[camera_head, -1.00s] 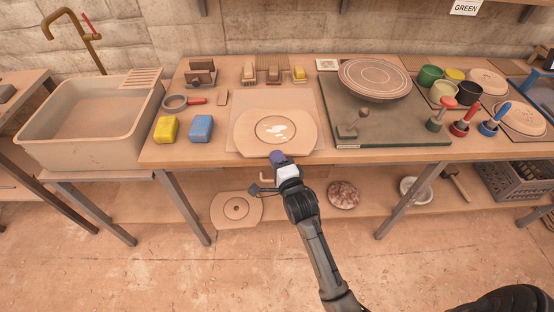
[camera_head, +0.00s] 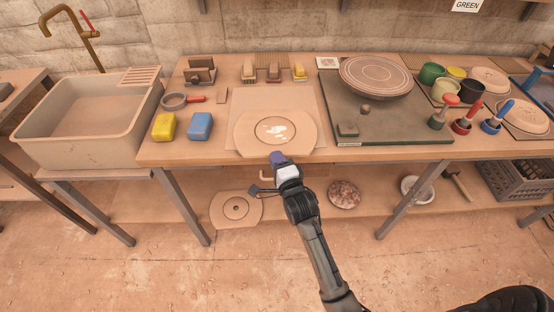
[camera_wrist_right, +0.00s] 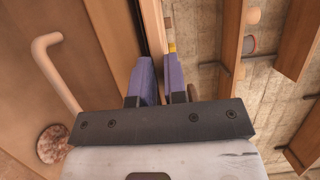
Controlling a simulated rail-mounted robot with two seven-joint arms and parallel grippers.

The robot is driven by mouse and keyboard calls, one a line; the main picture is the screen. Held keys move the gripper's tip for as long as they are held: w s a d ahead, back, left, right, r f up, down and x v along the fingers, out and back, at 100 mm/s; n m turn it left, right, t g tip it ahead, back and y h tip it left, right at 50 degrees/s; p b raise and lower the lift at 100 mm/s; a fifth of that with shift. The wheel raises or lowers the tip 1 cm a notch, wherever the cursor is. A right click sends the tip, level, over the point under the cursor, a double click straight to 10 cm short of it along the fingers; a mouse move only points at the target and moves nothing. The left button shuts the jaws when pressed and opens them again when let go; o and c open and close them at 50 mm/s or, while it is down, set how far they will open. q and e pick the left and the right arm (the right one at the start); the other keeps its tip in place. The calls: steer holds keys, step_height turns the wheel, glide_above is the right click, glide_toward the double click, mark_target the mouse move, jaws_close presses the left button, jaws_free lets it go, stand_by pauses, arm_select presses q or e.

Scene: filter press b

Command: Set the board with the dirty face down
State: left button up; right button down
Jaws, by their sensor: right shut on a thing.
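The board (camera_head: 246,133) is a pale tan disc with cut-off sides. It lies on a light sheet (camera_head: 245,98) at the table's front, its upper face showing a ring and white smears (camera_head: 275,130). My right gripper (camera_head: 278,158) is at the board's near edge, shut on it. In the right wrist view the purple fingers (camera_wrist_right: 158,68) point at the table edge, and the gripped rim is hard to make out. The board's underside is hidden. My left gripper is not in view.
A sink (camera_head: 60,134) stands left. Yellow (camera_head: 164,127) and blue (camera_head: 200,126) sponges lie left of the board. A green mat (camera_head: 395,128) with a round plate (camera_head: 376,75) lies right. Another tan board (camera_head: 220,212) and a speckled disc (camera_head: 344,194) are on the lower shelf.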

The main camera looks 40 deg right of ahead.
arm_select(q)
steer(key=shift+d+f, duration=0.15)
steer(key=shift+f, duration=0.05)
arm_select(e)
steer(key=shift+f, duration=0.35)
steer(key=c, duration=1.1)
jaws_free()
steer(key=shift+c, duration=0.2)
steer(key=shift+o, duration=0.2)
steer(key=shift+f, duration=0.15)
